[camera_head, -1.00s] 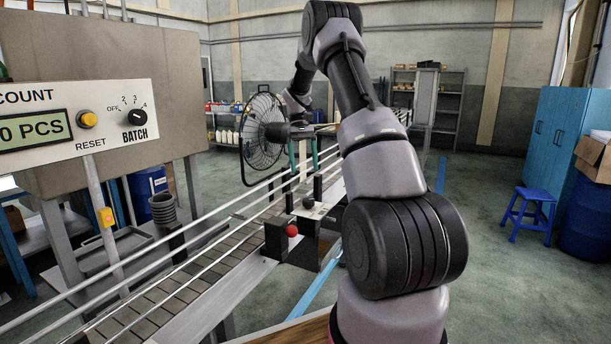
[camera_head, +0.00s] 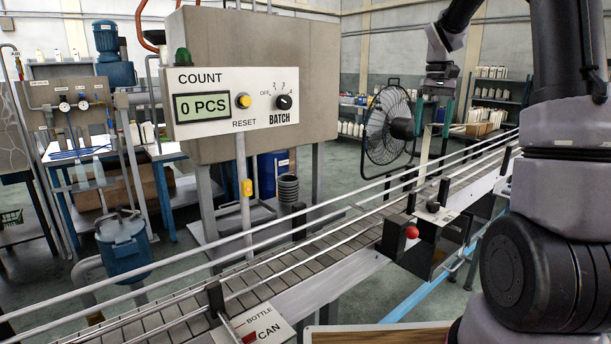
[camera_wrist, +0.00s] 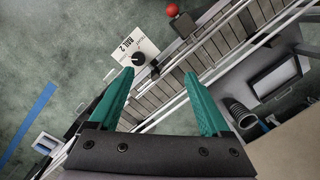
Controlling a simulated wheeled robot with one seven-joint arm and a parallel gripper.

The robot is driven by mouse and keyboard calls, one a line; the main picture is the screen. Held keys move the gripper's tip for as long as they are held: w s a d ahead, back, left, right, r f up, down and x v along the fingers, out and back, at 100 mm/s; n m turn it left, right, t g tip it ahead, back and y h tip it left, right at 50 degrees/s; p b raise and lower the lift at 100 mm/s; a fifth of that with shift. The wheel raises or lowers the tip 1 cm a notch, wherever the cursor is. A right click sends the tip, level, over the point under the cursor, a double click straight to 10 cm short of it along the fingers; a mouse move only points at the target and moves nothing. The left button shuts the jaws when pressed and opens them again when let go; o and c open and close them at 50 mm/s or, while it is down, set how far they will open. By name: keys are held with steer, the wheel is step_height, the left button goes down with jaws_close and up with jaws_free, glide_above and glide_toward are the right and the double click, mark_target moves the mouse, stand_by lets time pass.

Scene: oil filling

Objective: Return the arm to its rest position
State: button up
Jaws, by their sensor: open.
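My gripper (camera_head: 432,137) hangs from my raised arm (camera_head: 560,120) at the upper right of the head view. Its two green fingers point down over the conveyor, beside the black fan, apart and with nothing between them. In the wrist view the gripper (camera_wrist: 157,76) is open and empty. Below it are the conveyor (camera_wrist: 215,50) and a white plate marked RAIL 2 with a black knob (camera_wrist: 138,59).
A conveyor (camera_head: 330,262) with guide rails runs diagonally below the arm. A black fan (camera_head: 385,125) stands near the gripper. A counter panel (camera_head: 225,100) reads 0 PCS. A red ball knob (camera_head: 411,231) stands at the conveyor's near side. Open floor lies behind.

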steer(key=s+a+r+t, duration=0.2)
steer(key=s+a, duration=0.1)
steer(key=s, duration=0.5)
steer(key=s+a+r+m+t+y, duration=0.1)
steer(key=s+a+r+t, duration=0.1)
steer(key=s, duration=0.6)
steer(key=s+a+r+m+t, duration=0.1)
steer(key=s+a+t, duration=0.3)
steer(key=s, duration=0.4)
steer(key=shift+s+a+r, duration=0.35)
steer(key=shift+r, duration=0.5)
